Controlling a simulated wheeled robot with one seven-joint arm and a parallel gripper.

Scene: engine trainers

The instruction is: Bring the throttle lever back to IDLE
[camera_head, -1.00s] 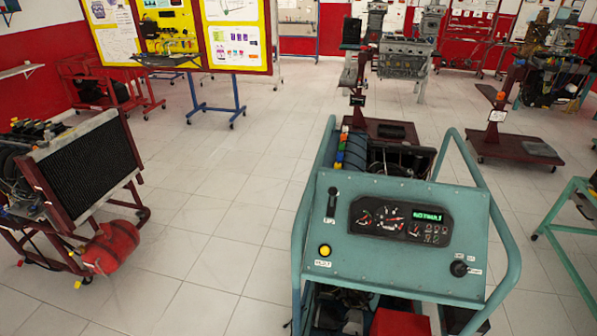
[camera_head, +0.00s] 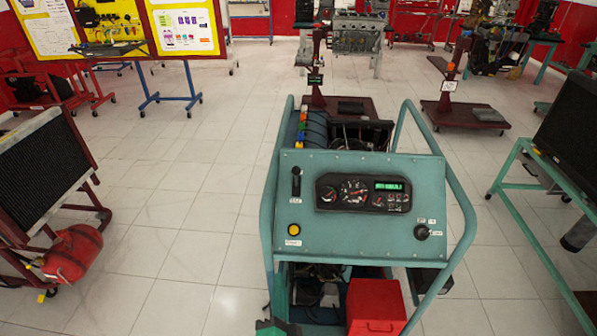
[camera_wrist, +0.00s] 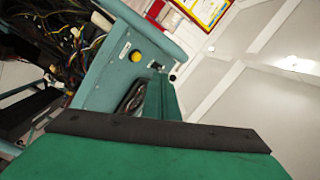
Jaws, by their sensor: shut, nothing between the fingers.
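The throttle lever (camera_head: 296,182) is a short black lever on the left of the teal slanted control panel (camera_head: 350,235). It stands up in the head view, above a small white label I cannot read. In the wrist view the panel (camera_wrist: 98,82) appears tilted, and a small dark part near the yellow button may be the lever. My gripper (camera_wrist: 160,132) fills the bottom of the wrist view as a green body with a dark edge. It is shut and empty, apart from the panel. In the head view only a green bit shows at the bottom edge.
A yellow button (camera_head: 294,229), a gauge cluster (camera_head: 363,193) with a green display and a black knob (camera_head: 421,232) share the panel. Teal tube rails (camera_head: 459,200) flank it. A red box (camera_head: 375,305) sits below.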

